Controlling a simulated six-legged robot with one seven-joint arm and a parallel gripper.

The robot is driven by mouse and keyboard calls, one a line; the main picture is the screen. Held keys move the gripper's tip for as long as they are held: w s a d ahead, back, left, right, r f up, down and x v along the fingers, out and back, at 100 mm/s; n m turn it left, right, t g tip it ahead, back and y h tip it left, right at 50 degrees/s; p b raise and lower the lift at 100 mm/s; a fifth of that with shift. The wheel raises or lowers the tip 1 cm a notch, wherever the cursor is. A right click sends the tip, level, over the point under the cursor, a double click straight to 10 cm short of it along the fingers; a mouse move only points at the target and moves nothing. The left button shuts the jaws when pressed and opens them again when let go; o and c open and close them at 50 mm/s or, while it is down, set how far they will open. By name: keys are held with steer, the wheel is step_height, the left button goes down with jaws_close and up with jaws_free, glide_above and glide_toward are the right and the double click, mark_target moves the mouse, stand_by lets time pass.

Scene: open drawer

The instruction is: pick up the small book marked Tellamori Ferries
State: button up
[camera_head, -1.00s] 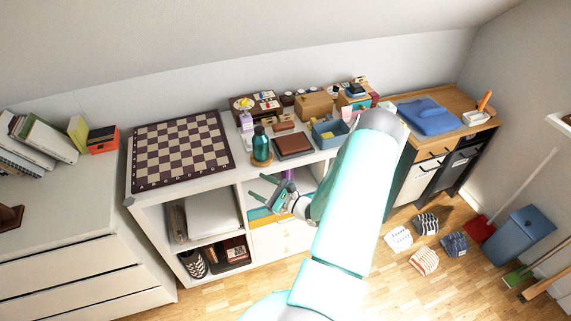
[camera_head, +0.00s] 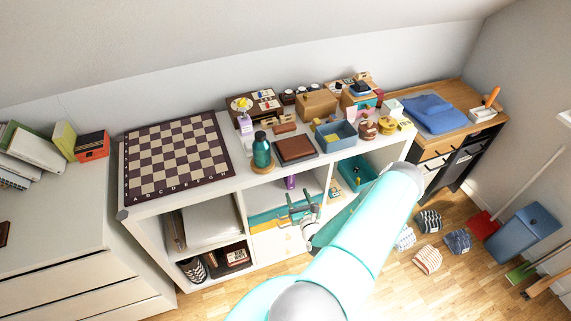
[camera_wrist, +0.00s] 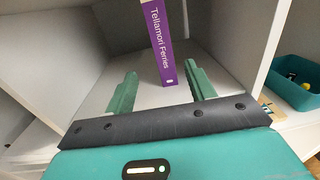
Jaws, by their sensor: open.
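The small book (camera_wrist: 157,40) is purple, with "Tellamori Ferries" in white on its spine. In the wrist view it stands upright in a shelf compartment, its lower end between and just beyond my two fingers. My gripper (camera_wrist: 160,92) is open, with one finger on each side of the book's line and a gap to both. In the head view the book (camera_head: 291,182) is a small purple patch in the middle compartment, and my gripper (camera_head: 303,208) is in front of that compartment. The book's top is cut off in the wrist view.
Compartment walls stand left and right of the book. A teal bin (camera_wrist: 293,82) sits in the compartment to the right. A green bottle (camera_head: 261,150) stands on the shelf top above.

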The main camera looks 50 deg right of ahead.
steer(key=x, duration=1.3)
steer(key=shift+d+f, duration=0.2)
steer(key=shift+d, duration=0.1)
jaws_close()
